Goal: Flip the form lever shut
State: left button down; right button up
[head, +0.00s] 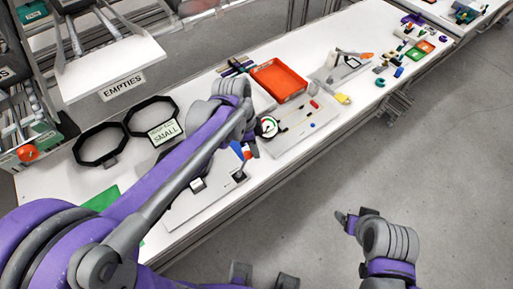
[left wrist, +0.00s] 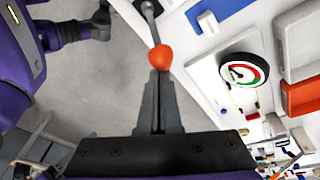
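In the left wrist view an orange-red ball knob (left wrist: 160,58) sits on the end of a grey lever rod (left wrist: 150,20).
A round gauge (left wrist: 243,74) is right of the knob; it also shows in the head view (head: 268,127). An orange tray (head: 278,80), a SMALL sign (head: 165,132) and black octagonal frames (head: 101,159) are on the white table. The floor at right is clear.

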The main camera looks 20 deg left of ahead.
pick_arm(q)
jog(key=shift+s+a+r+t+h, duration=0.4)
jog(key=shift+s+a+t+h, duration=0.25)
jog(key=shift+s+t, duration=0.1)
jog(key=s+a+m+t+h, duration=0.1)
jog(key=s+a+t+h, duration=0.3)
jog(key=s+t, duration=0.1)
jog(key=shift+s+a+b, duration=0.25)
jog(key=shift+s+b, duration=0.2)
pick_arm(e)
jog(key=shift+s+a+f, duration=0.15)
jog(key=shift+s+f, duration=0.2)
jog(key=shift+f, duration=0.2)
pick_arm(q)
jog(key=shift+w+r, duration=0.15)
pick_arm(e)
jog(key=shift+w+r, duration=0.1)
jog(key=shift+w, duration=0.05)
pick_arm(q)
jog(key=shift+r+p, duration=0.65)
pick_arm(e)
jog(key=shift+w+r, duration=0.25)
jog(key=shift+r, duration=0.5)
pick_arm(q)
jog(key=shift+d, duration=0.1)
pick_arm(e)
jog(key=shift+s, duration=0.1)
